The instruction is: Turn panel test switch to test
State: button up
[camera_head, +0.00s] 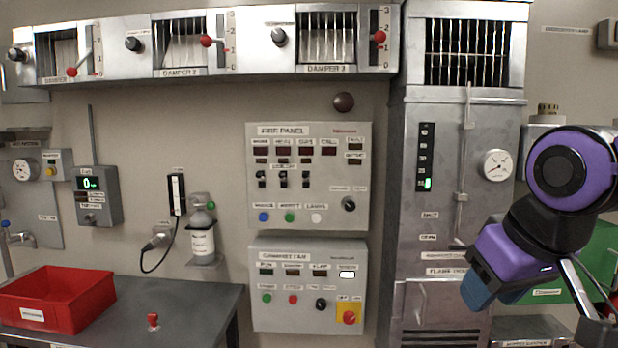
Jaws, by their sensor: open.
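The grey fire panel (256,188) is on the wall in the middle of the view. A black rotary knob (349,203) is at its lower right, under a small label too blurred to read. I cannot tell its setting. I cannot tell which control is the test switch. My purple and black arm (510,250) is folded at the right, well apart from the panel. I cannot make out my gripper's fingers.
A grey fan panel (262,315) with a yellow-backed red knob hangs just below. A tall metal cabinet (470,140) stands between the panel and my arm. Damper boxes (250,40) overhang above. A red bin (90,310) sits on the left bench. The wall before the panel is unobstructed.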

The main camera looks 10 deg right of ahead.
aim_at(350, 205)
jog(key=i+l+u, duration=0.1)
jog(key=l+u, duration=0.25)
jog(key=i+l+u, duration=0.1)
jog(key=u, duration=0.3)
jog(key=l+u, duration=0.35)
